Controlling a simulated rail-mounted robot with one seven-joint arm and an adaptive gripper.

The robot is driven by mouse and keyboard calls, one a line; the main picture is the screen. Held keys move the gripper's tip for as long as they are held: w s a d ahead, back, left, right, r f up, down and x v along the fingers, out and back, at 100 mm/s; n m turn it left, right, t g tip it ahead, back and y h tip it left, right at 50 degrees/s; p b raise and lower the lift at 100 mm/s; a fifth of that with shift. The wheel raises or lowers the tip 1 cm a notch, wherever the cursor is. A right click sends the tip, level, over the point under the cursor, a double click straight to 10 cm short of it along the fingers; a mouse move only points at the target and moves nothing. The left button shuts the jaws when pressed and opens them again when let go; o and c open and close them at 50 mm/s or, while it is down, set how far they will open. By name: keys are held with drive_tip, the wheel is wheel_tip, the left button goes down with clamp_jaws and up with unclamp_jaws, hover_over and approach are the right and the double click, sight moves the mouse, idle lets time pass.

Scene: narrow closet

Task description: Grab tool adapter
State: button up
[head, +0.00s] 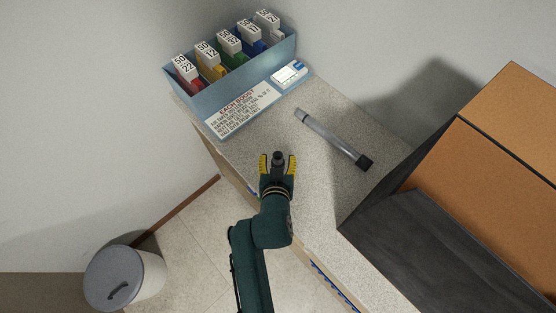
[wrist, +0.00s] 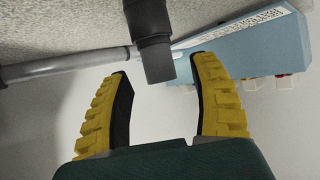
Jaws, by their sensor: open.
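The tool adapter seems to be a dark grey, stepped cylinder (head: 278,158) on the speckled counter near its left front edge. In the wrist view the dark adapter (wrist: 151,32) appears inverted, its narrower end between the yellow fingertips. My gripper (head: 277,160) is open, its fingers on either side of the adapter. The wrist view also shows the open gripper (wrist: 161,69), with a visible gap between the adapter and each finger. The adapter's far side is hidden.
A grey tube with a black end (head: 334,138) lies on the counter to the right. A blue box of colored, numbered cards (head: 215,88) stands behind, with a printed panel (head: 243,108) before it. Orange boxes (head: 512,125) stand right. A lidded bin (head: 125,277) is on the floor.

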drive_tip(key=shift+x, duration=1.15)
clamp_jaws()
